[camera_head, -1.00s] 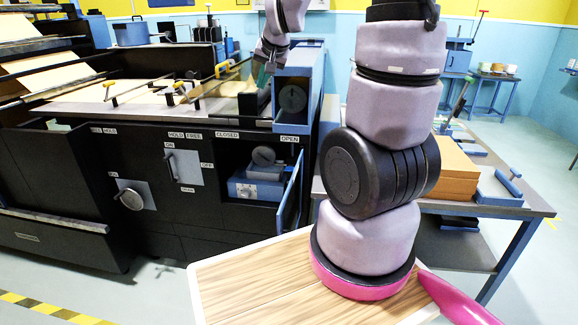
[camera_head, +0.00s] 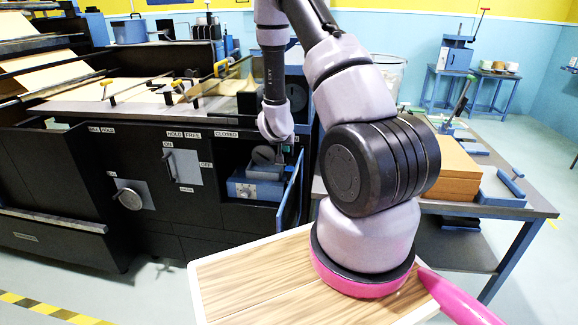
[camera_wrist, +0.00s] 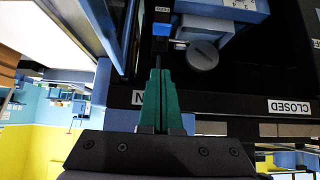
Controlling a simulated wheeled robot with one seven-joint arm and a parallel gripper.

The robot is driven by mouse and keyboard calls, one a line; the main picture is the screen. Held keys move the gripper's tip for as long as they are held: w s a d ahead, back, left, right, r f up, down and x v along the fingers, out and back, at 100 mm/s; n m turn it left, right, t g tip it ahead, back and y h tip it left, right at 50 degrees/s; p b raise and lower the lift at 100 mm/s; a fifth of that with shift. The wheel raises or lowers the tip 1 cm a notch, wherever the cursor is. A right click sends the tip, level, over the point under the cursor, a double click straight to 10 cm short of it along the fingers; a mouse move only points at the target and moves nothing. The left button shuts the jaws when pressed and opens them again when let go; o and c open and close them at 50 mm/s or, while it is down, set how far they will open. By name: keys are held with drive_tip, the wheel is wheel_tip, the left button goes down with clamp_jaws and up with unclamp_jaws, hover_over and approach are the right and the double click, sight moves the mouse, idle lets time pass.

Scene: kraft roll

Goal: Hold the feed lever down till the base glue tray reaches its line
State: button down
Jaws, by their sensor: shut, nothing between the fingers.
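My gripper (camera_head: 287,152) reaches down into the open bay at the right end of the black machine. In the wrist view, its green fingers (camera_wrist: 160,72) are together and empty. A dark lever-like part with a blue block (camera_wrist: 162,32) stands just beyond the fingertips, under a small white label; I cannot tell whether they touch. Beside it are a round grey knob (camera_wrist: 202,56) and a blue unit (camera_wrist: 222,8). The blue unit also shows in the head view (camera_head: 250,188). The glue level and its line cannot be made out.
A blue door (camera_head: 291,192) stands open at the bay's right side, close to my gripper. CLOSED (camera_head: 227,134) is lettered above the bay. A side table (camera_head: 480,210) with a brown stack (camera_head: 455,172) stands to the right.

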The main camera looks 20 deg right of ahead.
drive_tip(key=shift+d+f, duration=0.1)
drive_tip(key=shift+f, duration=0.05)
hover_over(290, 167)
drive_tip(key=s+a, duration=0.2)
drive_tip(key=s, duration=0.1)
wheel_tip(290, 167, down, 7)
wheel_tip(290, 167, down, 3)
drive_tip(key=shift+w+d+r, duration=0.1)
drive_tip(key=shift+w, duration=0.05)
drive_tip(key=shift+f, duration=0.6)
